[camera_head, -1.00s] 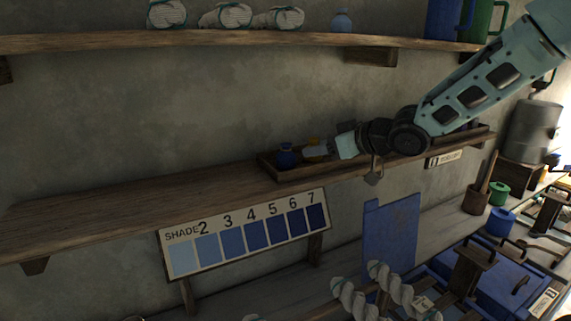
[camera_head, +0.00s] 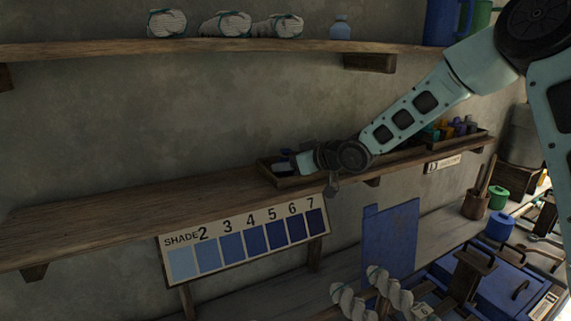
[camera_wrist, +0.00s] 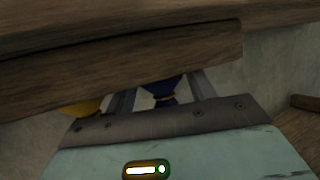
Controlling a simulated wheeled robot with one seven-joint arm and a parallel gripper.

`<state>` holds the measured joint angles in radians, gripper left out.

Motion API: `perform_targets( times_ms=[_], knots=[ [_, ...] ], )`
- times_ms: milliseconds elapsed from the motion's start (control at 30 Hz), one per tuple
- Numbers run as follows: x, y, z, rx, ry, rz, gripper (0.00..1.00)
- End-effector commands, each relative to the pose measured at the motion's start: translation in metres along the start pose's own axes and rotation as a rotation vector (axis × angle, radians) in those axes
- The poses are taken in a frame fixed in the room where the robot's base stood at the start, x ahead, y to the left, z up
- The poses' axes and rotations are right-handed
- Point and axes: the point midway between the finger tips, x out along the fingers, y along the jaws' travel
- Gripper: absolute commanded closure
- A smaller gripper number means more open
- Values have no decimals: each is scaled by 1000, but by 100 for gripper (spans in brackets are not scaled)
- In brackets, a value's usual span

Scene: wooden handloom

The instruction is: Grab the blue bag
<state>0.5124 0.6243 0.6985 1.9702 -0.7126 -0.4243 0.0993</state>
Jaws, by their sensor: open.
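The blue bag (camera_wrist: 160,88) is dark blue with a tan tie at its neck. In the wrist view it shows between the two fingers of my gripper (camera_wrist: 165,82), and a wooden tray wall hides part of it. My gripper is open, with a finger on each side of the bag; I cannot tell whether they touch it. In the head view my gripper (camera_head: 281,164) is over the left end of the tray on the lower shelf and mostly covers the bag.
A yellow bag (camera_wrist: 82,108) is left of my fingers in the wrist view. The long wooden tray (camera_head: 290,182) has a raised rim, with several coloured bags (camera_head: 455,128) at its right end. An upper shelf (camera_head: 200,47) runs above. The lower shelf (camera_head: 120,205) is bare at left.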

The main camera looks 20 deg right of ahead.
Motion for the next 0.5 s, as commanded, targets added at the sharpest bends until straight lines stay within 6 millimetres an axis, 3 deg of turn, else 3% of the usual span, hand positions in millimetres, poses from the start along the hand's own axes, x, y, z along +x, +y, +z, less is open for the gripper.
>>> perform_targets(
  times_ms=[167,300,500],
  knots=[
    [0,0,0,0,0,1,45],
    [0,0,0,-1,0,0,79],
    [0,0,0,-1,1,0,80]
  ],
)
